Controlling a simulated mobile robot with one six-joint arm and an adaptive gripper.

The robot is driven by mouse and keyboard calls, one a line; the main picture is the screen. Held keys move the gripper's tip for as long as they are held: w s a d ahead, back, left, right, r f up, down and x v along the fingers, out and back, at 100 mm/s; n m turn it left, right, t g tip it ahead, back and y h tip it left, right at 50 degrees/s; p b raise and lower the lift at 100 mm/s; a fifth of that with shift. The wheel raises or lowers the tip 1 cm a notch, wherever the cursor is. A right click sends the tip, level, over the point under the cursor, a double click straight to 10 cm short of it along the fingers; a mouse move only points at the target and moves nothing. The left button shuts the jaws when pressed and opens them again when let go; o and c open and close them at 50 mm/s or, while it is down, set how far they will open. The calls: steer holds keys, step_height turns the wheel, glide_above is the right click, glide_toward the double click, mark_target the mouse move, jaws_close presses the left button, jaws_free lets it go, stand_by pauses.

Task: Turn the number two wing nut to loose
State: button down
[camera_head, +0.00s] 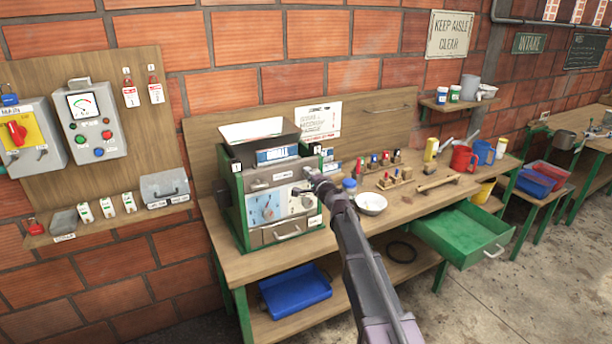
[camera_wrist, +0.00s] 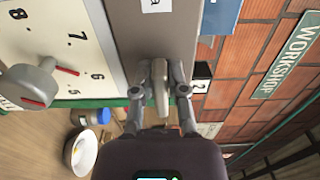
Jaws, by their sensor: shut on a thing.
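The machine (camera_head: 275,205) with green side frames stands on the wooden bench, with dials on its front. My gripper (camera_head: 312,175) is at its upper right front corner. In the wrist view my gripper (camera_wrist: 160,88) is shut on a pale, flat-winged wing nut (camera_wrist: 160,75), with one finger on each side. The wing nut's mounting and base are partly hidden by the fingers. In the head view my arm hides it.
A grey knob with a red mark (camera_wrist: 28,86) sits on the numbered dial plate near my gripper. A white bowl (camera_head: 371,203) and a blue-lidded jar (camera_head: 349,185) stand right of the machine. A green drawer (camera_head: 462,232) is pulled out of the bench.

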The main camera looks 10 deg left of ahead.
steer(key=c, duration=0.7)
jaws_free()
steer(key=shift+o, duration=0.2)
steer(key=shift+s, duration=0.1)
steer(key=v, duration=1.2)
